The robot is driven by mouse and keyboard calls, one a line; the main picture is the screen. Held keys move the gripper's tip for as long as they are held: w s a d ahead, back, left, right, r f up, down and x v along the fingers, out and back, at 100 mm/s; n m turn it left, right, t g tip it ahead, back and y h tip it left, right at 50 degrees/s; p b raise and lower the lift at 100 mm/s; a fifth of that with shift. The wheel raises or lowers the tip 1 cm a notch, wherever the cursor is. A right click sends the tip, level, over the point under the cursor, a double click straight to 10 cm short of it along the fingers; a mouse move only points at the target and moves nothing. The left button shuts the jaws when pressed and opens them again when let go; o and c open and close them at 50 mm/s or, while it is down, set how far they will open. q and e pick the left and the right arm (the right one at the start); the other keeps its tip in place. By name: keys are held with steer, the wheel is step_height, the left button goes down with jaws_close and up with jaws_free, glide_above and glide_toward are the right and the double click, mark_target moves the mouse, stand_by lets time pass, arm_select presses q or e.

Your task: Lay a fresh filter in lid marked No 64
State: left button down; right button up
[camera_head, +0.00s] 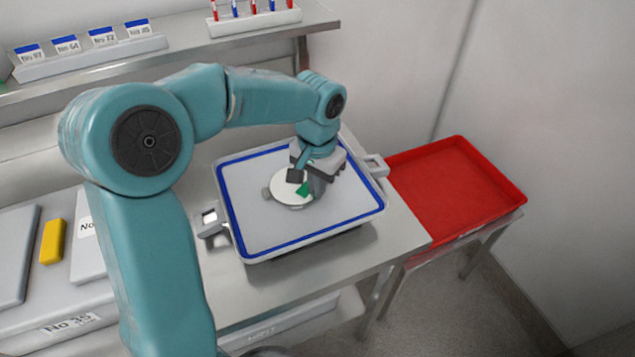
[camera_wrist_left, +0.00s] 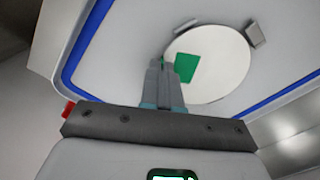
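A grey lid (camera_head: 250,222) with a blue rim lies inner side up on the metal bench; no number shows on it. A white round filter (camera_head: 285,193) with a green tab (camera_head: 303,189) lies in or just over the lid's middle. It also shows in the left wrist view (camera_wrist_left: 228,62), its green tab (camera_wrist_left: 187,68) beside the fingertips. My left gripper (camera_head: 317,187) points down at the tab. Its fingers (camera_wrist_left: 165,85) look closed together with a green sliver between them. They hide part of the filter. My right gripper is not in view.
A red tray (camera_head: 455,190) stands right of the bench. Numbered cards (camera_head: 85,43) and a rack of red and blue items (camera_head: 253,15) are on the rear shelf. A yellow block (camera_head: 52,241) and grey panels (camera_head: 15,255) lie at left. Small grey clips (camera_wrist_left: 256,33) flank the filter.

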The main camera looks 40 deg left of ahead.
arm_select(q)
steer(key=shift+f, duration=0.25)
stand_by(0.4)
steer(key=c, duration=0.8)
jaws_free()
steer(key=shift+r+p, duration=2.8)
steer(key=shift+r, duration=0.7)
